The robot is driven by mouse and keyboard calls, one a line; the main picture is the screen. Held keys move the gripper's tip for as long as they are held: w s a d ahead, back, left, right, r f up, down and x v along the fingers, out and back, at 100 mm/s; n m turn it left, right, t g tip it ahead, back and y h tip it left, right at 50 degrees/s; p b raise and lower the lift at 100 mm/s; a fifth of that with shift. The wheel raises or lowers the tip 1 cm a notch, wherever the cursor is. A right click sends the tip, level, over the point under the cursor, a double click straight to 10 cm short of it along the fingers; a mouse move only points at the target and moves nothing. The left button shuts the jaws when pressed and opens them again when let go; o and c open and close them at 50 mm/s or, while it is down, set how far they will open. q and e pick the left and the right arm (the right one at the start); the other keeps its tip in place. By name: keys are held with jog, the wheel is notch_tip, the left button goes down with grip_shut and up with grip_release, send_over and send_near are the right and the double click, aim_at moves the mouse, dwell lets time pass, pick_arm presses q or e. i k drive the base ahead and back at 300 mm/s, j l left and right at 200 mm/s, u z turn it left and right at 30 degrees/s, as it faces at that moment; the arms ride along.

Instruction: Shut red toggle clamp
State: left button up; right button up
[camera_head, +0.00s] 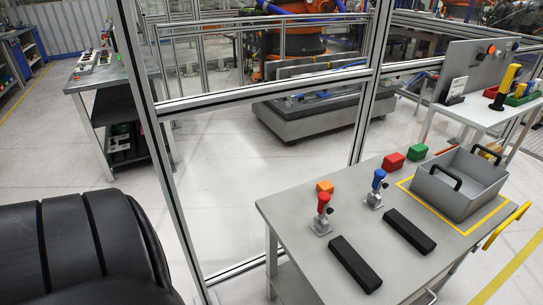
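The red toggle clamp (322,212) stands on the near left part of the grey table (288,213). It has a red handle that points upward and a grey metal base. A similar clamp with a blue handle (376,188) stands to its right and a little farther back. Neither of my grippers shows in the head view, so nothing of mine touches the clamps. The clamp's lower arm is too small to make out clearly.
Two black bars (355,263) (410,230) lie in front of the clamps. A grey bin (462,185) with black handles stands at right. A framed fence (168,160) rises behind the table.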

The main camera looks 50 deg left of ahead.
aim_at(324, 198)
jog(key=j, duration=0.65)
jog(key=i+j, duration=0.15)
jog(key=j, duration=1.1)
jog(key=l+u, duration=0.1)
